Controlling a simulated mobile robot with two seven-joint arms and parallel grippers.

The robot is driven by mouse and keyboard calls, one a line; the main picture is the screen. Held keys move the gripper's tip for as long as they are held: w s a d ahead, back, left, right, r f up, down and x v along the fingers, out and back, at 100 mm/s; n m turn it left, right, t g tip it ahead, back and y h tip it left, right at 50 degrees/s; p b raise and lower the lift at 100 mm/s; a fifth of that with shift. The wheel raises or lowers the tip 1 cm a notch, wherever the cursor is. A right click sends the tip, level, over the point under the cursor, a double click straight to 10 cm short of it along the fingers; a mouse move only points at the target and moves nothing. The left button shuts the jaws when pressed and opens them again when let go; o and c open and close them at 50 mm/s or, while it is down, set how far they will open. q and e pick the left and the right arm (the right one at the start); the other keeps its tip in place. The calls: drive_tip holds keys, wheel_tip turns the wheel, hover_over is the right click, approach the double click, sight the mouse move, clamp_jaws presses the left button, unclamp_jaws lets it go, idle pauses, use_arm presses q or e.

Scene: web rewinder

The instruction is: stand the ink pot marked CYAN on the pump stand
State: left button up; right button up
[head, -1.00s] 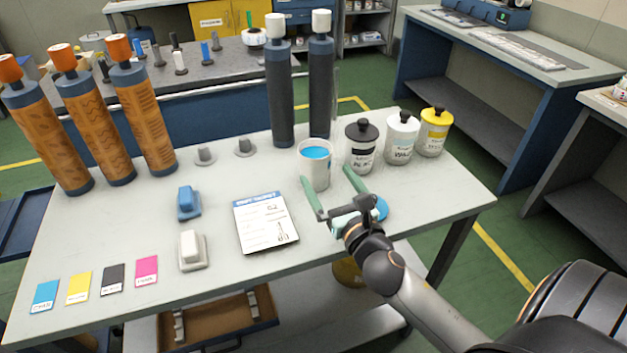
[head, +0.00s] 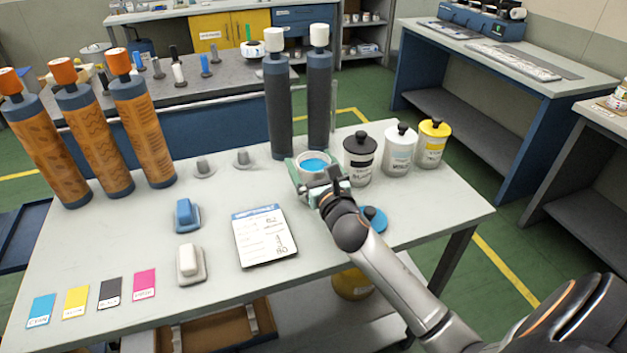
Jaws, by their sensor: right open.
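An open white pot with cyan ink (head: 314,164) stands upright on the table; its label is hidden by my gripper. My right gripper (head: 318,185) is open at the near side of this pot, its green fingers at the left and right of the pot's upper part. I cannot tell whether they touch it. A blue lid with a dark knob (head: 374,219) lies on the table just right of my gripper. I cannot pick out the pump stand for sure. My left gripper is out of view.
Lidded pots with black (head: 360,160), white (head: 399,152) and yellow (head: 432,146) lids stand to the right. Two tall dark rollers (head: 278,105) stand close behind the cyan pot. A printed sheet (head: 264,236) lies left of my arm. Orange rollers (head: 142,130) stand at the left.

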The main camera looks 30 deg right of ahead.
drive_tip(key=shift+x, duration=0.8)
drive_tip(key=shift+c, duration=0.2)
drive_tip(key=c, duration=1.5)
drive_tip(key=shift+r, duration=0.1)
clamp_jaws()
